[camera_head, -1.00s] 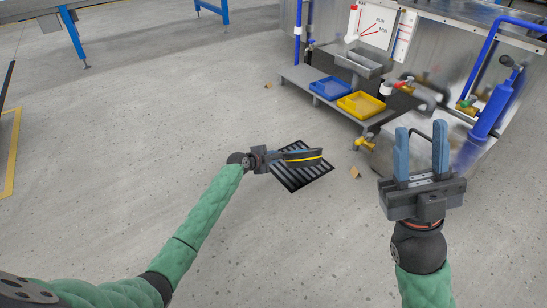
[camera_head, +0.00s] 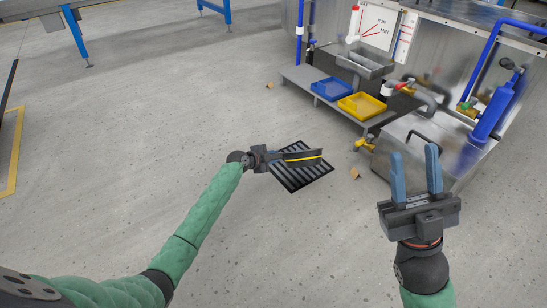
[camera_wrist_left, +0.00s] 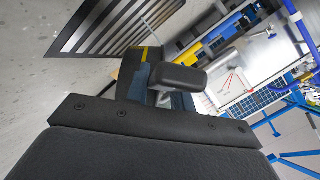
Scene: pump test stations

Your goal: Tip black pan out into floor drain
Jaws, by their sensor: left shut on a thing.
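The black pan (camera_head: 303,159), with a yellow stripe along its side, is held over the floor drain (camera_head: 312,181), a dark slotted grate. The pan is tilted, its side facing the head camera; its inside is hidden. My left gripper (camera_head: 279,157) is shut on the pan at its left end. In the left wrist view part of the pan (camera_wrist_left: 128,70) with its yellow stripe shows beside the blue fingers, and the drain (camera_wrist_left: 112,28) lies beyond. My right gripper (camera_head: 416,172) is open and empty, fingers pointing up, to the right of the drain.
A low grey shelf with a blue tray (camera_head: 331,88) and a yellow tray (camera_head: 361,105) stands behind the drain. A yellow tap (camera_head: 365,144) and a metal cabinet (camera_head: 437,146) are at the right. The floor left of the drain is clear.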

